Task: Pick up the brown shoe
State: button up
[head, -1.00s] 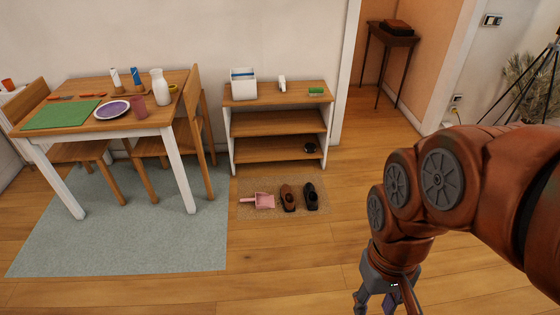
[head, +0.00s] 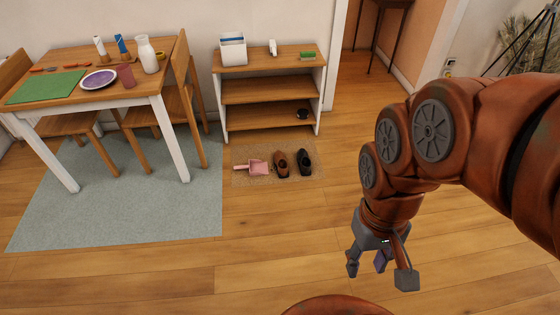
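The brown shoe (head: 281,164) lies on a thin mat (head: 239,181) on the floor in front of the shelf. A black shoe (head: 305,162) lies close to its right, and a pink dustpan (head: 257,168) lies to its left. My gripper (head: 367,268) hangs fingers-down over bare floor, nearer to me and to the right of the shoes. Its fingers are spread apart with nothing between them. It is well clear of the brown shoe.
The shelf (head: 267,90) stands against the wall behind the mat, with a white box (head: 233,49) on top. A table (head: 82,92) and chairs stand at left on a grey rug (head: 120,225). Bare wooden floor lies before the mat.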

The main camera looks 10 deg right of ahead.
aim_at(281, 164)
jog(key=u, duration=0.6)
jog(key=i, duration=0.7)
jog(key=u, duration=0.9)
jog(key=i, duration=0.9)
jog(key=z, duration=0.35)
jog(key=i, duration=0.9)
jog(key=z, duration=0.8)
jog(key=i, duration=0.25)
jog(key=z, duration=0.3)
